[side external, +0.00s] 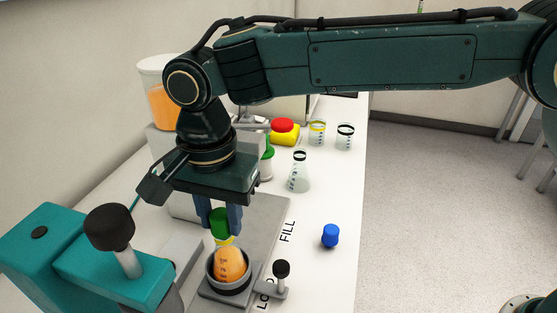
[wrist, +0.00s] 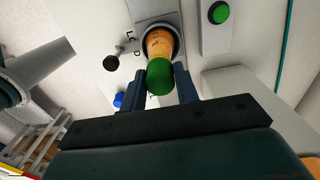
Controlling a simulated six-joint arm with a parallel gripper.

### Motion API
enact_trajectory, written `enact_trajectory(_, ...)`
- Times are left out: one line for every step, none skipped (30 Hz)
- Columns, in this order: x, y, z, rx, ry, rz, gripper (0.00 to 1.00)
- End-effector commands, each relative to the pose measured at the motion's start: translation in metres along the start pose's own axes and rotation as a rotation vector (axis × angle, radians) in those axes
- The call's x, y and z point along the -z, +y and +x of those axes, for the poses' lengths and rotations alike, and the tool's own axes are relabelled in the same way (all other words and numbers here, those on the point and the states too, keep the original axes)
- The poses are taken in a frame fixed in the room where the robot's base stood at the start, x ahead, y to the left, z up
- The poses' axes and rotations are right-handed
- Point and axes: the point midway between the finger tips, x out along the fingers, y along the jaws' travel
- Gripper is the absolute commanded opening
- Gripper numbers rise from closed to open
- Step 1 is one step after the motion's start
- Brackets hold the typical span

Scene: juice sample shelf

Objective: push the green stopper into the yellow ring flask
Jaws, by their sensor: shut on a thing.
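My gripper (side external: 219,217) is shut on the green stopper (side external: 221,224), one finger on each side; it also shows in the wrist view (wrist: 159,78). The stopper is directly over the mouth of a flask (side external: 230,264) filled with orange juice. A yellow ring (side external: 225,242) shows at this flask's neck, just below the stopper. The flask stands in a dark round holder (side external: 212,276) and shows in the wrist view (wrist: 159,45), its neck partly hidden by the stopper. I cannot tell how deep the stopper sits.
A blue stopper (side external: 330,236) stands on the white bench at the right. A black-ringed flask (side external: 298,175), another (side external: 345,138) and a yellow-ringed one (side external: 317,135) stand farther back. A black-knobbed lever (side external: 281,270) stands beside the holder. A red button (side external: 283,126) is behind.

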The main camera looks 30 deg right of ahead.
Motion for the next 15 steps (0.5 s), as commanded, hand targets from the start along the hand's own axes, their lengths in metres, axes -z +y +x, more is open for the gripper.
enact_trajectory(0.0000, 0.0002, 0.0023, -0.002, 0.000, 0.000, 0.09)
enact_trajectory(0.0000, 0.0002, 0.0028, -0.003, 0.000, 0.000, 0.09)
enact_trajectory(0.0000, 0.0002, 0.0035, -0.003, 0.000, 0.000, 0.09)
enact_trajectory(0.0000, 0.0002, 0.0040, -0.003, 0.000, 0.000, 0.09)
enact_trajectory(0.0000, 0.0002, 0.0045, -0.003, 0.000, 0.000, 0.09)
enact_trajectory(0.0000, 0.0002, 0.0050, -0.003, 0.000, 0.000, 0.09)
enact_trajectory(0.0000, 0.0002, 0.0052, -0.004, 0.000, 0.000, 0.09)
enact_trajectory(0.0000, 0.0002, 0.0054, -0.004, 0.000, 0.000, 0.09)
enact_trajectory(0.0000, 0.0002, 0.0058, -0.005, 0.000, 0.000, 0.09)
enact_trajectory(0.0000, 0.0003, 0.0061, -0.005, 0.000, 0.000, 0.09)
enact_trajectory(0.0000, 0.0003, 0.0063, -0.006, 0.000, 0.000, 0.32)
enact_trajectory(0.0000, 0.0002, 0.0065, -0.006, 0.000, 0.000, 0.40)
enact_trajectory(0.0000, 0.0002, 0.0063, -0.005, 0.000, 0.000, 0.46)
enact_trajectory(0.0000, 0.0002, 0.0060, -0.005, 0.000, 0.000, 0.52)
enact_trajectory(0.0000, 0.0002, 0.0056, -0.004, 0.000, 0.000, 0.56)
